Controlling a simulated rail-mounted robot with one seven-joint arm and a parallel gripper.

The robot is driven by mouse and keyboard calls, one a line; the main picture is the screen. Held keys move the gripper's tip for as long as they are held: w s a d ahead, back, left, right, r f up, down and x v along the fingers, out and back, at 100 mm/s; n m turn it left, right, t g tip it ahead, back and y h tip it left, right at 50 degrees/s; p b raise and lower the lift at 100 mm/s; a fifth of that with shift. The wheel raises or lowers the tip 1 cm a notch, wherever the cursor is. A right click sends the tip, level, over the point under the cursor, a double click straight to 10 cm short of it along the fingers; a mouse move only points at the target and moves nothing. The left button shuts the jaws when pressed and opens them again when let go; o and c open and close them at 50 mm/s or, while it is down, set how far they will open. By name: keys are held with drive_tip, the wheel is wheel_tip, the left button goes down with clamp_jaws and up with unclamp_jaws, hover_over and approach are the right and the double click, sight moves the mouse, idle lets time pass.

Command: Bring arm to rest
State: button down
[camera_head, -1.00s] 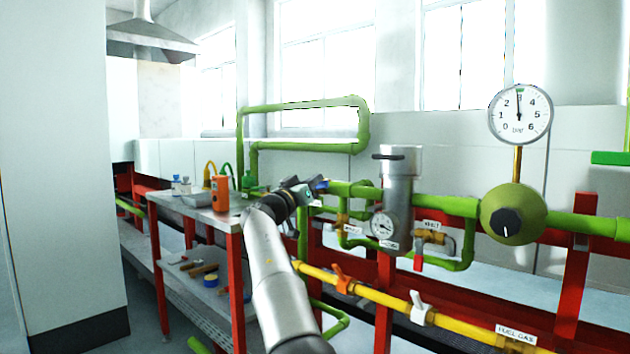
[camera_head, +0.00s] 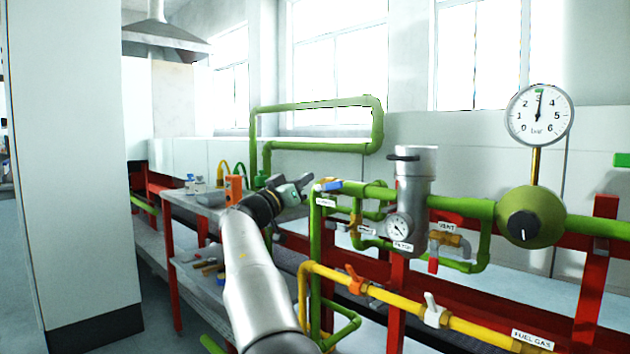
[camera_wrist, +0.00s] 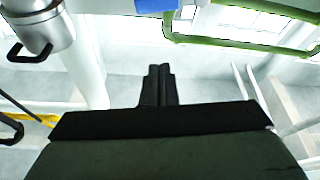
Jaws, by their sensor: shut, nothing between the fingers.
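My gripper (camera_head: 303,183) is at the end of my arm, which reaches up from the bottom of the head view. It is in front of the green pipework, just left of the blue-handled valve (camera_head: 328,186). In the wrist view my gripper (camera_wrist: 160,72) shows its dark fingers together, with nothing between them. A blue shape shows at the top edge of the wrist view, above the fingers. I cannot tell from the frames whether the fingertips touch the pipe or valve.
A grey filter housing (camera_head: 416,172) and a pressure gauge (camera_head: 540,115) stand right of my gripper. A yellow fuel gas pipe (camera_head: 390,299) runs below with orange and white handles. A red-legged workbench (camera_head: 170,250) with tools stands at left. A white panel (camera_head: 75,150) rises at far left.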

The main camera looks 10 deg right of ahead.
drive_tip(key=shift+s+a+f, duration=0.2)
drive_tip(key=shift+s+a, duration=0.2)
drive_tip(key=shift+a, duration=0.1)
